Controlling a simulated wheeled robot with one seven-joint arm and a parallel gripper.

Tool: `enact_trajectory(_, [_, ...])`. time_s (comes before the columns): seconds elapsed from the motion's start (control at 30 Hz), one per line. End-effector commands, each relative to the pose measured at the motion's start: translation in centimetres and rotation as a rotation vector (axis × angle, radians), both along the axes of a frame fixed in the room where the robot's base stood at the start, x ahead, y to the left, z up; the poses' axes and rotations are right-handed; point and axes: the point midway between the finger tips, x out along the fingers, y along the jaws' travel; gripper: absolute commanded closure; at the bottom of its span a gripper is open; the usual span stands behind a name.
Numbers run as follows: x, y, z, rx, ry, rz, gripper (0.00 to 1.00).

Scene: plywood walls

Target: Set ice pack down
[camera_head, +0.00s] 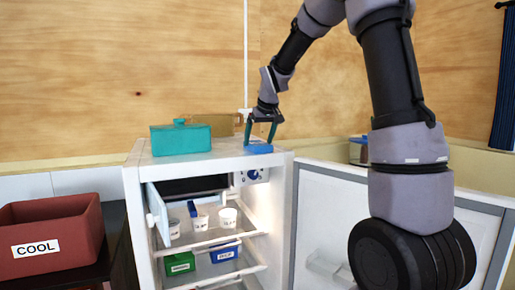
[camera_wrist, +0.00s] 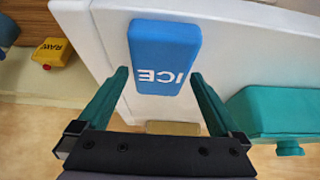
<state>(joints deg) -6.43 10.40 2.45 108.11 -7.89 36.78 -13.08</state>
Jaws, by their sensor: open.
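The ice pack (camera_head: 258,149) is a blue block lying flat on top of the white fridge, near its front right corner. In the wrist view the ice pack (camera_wrist: 164,50) shows its white ICE lettering upside down. My gripper (camera_head: 261,137) is open just above the pack, pointing down. In the wrist view its two teal fingers (camera_wrist: 160,77) stand apart on either side of the pack's near end, with visible gaps. Whether the fingertips reach below the pack's top is hard to tell.
A teal lidded box (camera_head: 181,138) and a brown container (camera_head: 213,125) stand left of the pack on the fridge (camera_head: 140,155). The fridge door (camera_head: 318,215) is open to the right; cups and labelled boxes sit inside. A red COOL bin (camera_head: 50,238) stands left.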

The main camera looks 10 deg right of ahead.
Motion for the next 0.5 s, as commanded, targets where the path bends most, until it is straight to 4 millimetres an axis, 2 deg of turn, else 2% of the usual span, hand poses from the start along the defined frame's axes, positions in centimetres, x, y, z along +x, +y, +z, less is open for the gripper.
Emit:
enact_trajectory(0.1, [0.48, 0.1, -0.85, 0.0, 0.0, 0.0, 0.0])
enact_trajectory(0.33, [0.53, 0.12, -0.92, 0.0, -0.001, 0.0, 0.0])
enact_trajectory(0.37, [0.53, 0.12, -0.92, 0.0, -0.001, 0.0, 0.08])
enact_trajectory(0.5, [0.52, 0.11, -0.91, 0.0, -0.001, 0.0, 0.61])
